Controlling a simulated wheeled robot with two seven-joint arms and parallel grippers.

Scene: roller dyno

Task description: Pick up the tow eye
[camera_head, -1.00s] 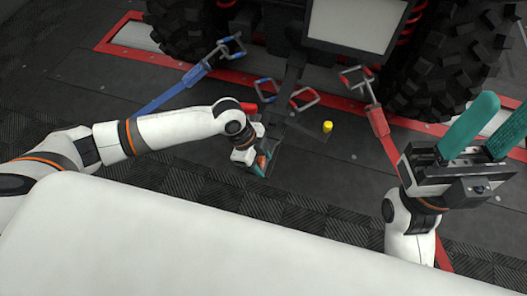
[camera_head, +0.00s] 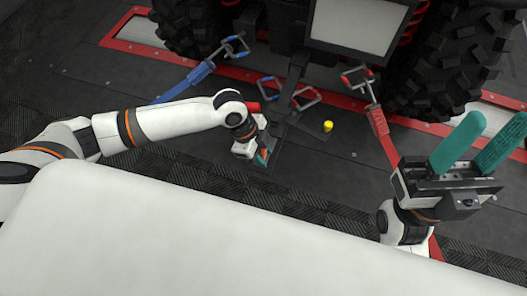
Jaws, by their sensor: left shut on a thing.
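My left gripper (camera_head: 262,158) reaches down to the dark platform of the stand in the middle, its teal fingers pointing down. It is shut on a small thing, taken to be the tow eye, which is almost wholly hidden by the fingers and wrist. I cannot tell whether that thing touches the platform. My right gripper (camera_head: 478,146) is raised at the right, its two teal fingers open and apart with nothing between them.
A yellow cap (camera_head: 327,126) and a red piece (camera_head: 252,107) are near my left wrist. A blue strap (camera_head: 183,84) and a red strap (camera_head: 380,125) run along both sides. A screen (camera_head: 358,24) stands between large tyres (camera_head: 450,65) behind.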

